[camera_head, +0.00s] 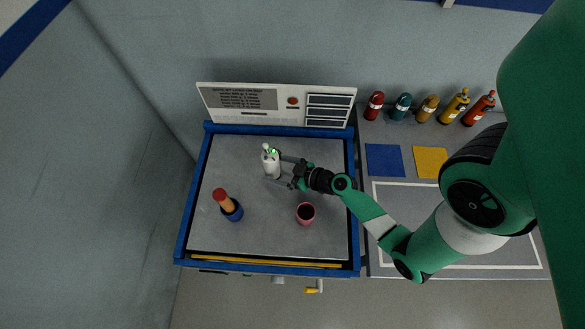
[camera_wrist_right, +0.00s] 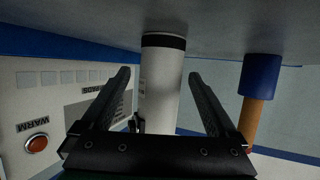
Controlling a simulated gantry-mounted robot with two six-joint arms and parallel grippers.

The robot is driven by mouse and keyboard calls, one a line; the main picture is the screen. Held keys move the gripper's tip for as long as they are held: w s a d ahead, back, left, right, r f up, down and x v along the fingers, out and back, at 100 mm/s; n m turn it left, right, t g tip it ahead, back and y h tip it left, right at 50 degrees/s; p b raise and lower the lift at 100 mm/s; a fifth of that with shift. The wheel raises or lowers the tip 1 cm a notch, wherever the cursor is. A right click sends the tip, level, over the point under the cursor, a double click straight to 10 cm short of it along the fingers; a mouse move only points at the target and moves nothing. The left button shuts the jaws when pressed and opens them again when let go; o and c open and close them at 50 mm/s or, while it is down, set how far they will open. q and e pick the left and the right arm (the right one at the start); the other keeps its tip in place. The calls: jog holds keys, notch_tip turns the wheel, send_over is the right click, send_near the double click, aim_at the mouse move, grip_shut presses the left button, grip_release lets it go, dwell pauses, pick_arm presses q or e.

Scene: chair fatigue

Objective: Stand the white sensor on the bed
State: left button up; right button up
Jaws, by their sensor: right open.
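The white sensor (camera_head: 271,163) stands upright on the grey bed (camera_head: 265,223), in its upper middle part. A small green spot shows at its top in the head view. My right gripper (camera_head: 281,172) is open, with its two fingers around the sensor. In the right wrist view the white sensor (camera_wrist_right: 161,85), with a dark band near its bed end, stands between the open fingers (camera_wrist_right: 160,85). A gap shows on the side of the right finger; contact on the left cannot be told. My left gripper is not in view.
A blue holder (camera_head: 233,212) with an orange, red-topped piece stands at lower left on the bed. A pink cup (camera_head: 305,213) stands at lower right. A panel (camera_head: 277,104) rises behind the bed. Several bottles (camera_head: 429,107) line the right table, beside blue and yellow squares.

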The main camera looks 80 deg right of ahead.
jog(key=v, duration=0.8)
jog(key=shift+s+r, duration=0.1)
jog(key=shift+s, duration=0.1)
jog(key=p+v, duration=0.1)
jog(key=p, duration=0.6)
jog(key=shift+s+a+r, duration=0.1)
jog(key=shift+s+r, duration=0.15)
jog(key=shift+r, duration=0.05)
jog(key=shift+s+a+f+p, duration=0.1)
jog(key=shift+s+f+p, duration=0.1)
jog(key=shift+p, duration=0.25)
